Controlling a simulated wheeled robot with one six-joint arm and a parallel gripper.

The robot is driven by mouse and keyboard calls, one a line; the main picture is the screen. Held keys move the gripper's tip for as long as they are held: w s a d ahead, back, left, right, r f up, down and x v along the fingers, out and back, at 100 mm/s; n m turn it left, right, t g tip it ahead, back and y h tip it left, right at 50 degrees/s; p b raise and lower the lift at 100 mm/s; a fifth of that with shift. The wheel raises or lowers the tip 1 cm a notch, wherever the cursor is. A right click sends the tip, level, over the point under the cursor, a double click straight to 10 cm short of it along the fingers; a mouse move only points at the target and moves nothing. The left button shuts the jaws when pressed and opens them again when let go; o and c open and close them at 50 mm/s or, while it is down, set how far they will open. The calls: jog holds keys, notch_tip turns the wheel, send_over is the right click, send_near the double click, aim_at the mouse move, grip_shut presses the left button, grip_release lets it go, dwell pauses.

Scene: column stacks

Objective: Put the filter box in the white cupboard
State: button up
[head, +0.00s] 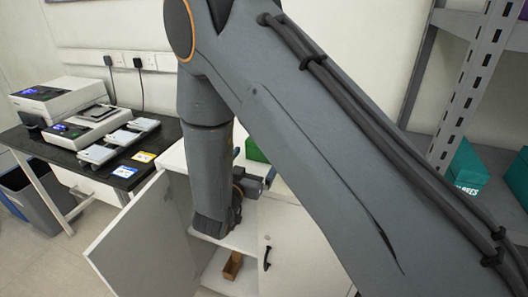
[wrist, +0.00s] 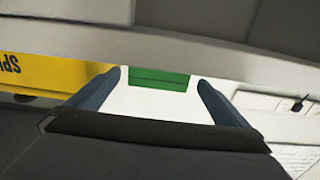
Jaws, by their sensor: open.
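The white cupboard (head: 300,240) stands low in the middle of the head view. Its left door (head: 135,245) is swung open; the right door is shut. My gripper (wrist: 160,78) is open, with nothing between its fingers; in the head view my arm largely hides it at the cupboard opening. A green box (head: 255,150) shows behind my wrist, and a green block (wrist: 160,78) lies ahead between the fingertips in the wrist view. A teal box (head: 467,168) with white lettering sits on the grey rack at right. I cannot tell which is the filter box.
A small brown box (head: 232,265) sits low inside the cupboard. A yellow box (wrist: 50,72) with black lettering is at left in the wrist view. A black bench (head: 160,145) with instruments stands left, a bin (head: 30,195) beside it. The grey rack (head: 465,85) is at right.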

jog(key=shift+p+x, duration=1.2)
jog(key=shift+x, duration=2.65)
jog(key=shift+f, duration=0.15)
jog(key=c, duration=1)
jog(key=shift+c, duration=0.5)
